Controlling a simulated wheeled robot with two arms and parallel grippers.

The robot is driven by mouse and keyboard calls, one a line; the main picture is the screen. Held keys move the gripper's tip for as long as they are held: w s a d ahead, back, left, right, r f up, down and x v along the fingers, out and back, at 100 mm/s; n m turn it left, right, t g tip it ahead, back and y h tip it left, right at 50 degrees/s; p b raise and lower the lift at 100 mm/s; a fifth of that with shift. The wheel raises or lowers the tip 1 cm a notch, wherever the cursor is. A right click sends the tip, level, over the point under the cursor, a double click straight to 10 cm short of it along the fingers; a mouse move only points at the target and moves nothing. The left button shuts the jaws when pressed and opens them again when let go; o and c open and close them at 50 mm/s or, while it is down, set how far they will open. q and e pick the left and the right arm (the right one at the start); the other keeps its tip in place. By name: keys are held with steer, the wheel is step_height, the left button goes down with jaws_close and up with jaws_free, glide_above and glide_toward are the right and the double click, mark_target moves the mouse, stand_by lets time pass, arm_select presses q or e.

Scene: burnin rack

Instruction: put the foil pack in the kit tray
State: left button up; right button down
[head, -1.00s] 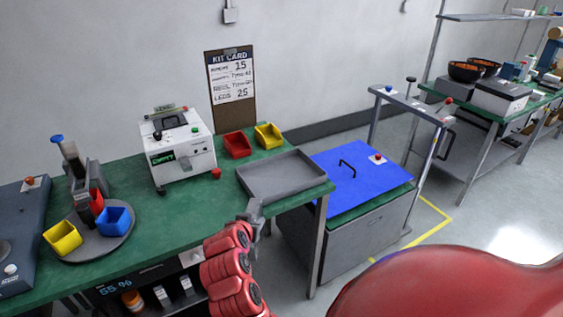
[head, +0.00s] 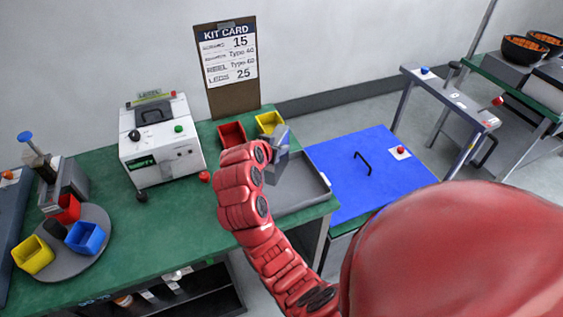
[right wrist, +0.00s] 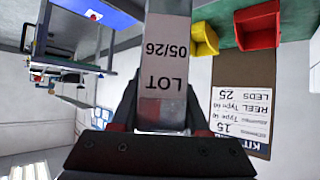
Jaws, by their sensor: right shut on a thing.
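The foil pack (right wrist: 165,62) is a silvery strip with a white label reading "LOT 05/26" in the right wrist view. My right gripper (right wrist: 163,112) is shut on it. In the head view my right gripper (head: 275,165) is raised in front of the left part of the kit tray; my arm and hand hide that part. The kit tray (head: 322,195) is a shallow grey tray at the right end of the green bench. The part of its floor that shows is bare. My left gripper is not in view.
Red (head: 231,134) and yellow (head: 269,122) bins stand behind the tray. A white machine (head: 160,150) stands to the left. A turntable (head: 75,262) with coloured cups is further left.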

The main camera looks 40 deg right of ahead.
step_height(320, 180, down, 4)
steer(key=shift+s+a+r+p, duration=0.1)
steer(key=shift+s+r+p, duration=0.05)
steer(key=shift+p, duration=0.35)
step_height(320, 180, down, 3)
steer(key=shift+f+p, duration=0.1)
steer(key=shift+p, duration=0.55)
steer(key=shift+f, duration=0.3)
steer(key=shift+f, duration=0.1)
steer(key=shift+f+b, duration=0.15)
steer(key=shift+b, duration=0.15)
steer(key=shift+c, duration=2)
jaws_free()
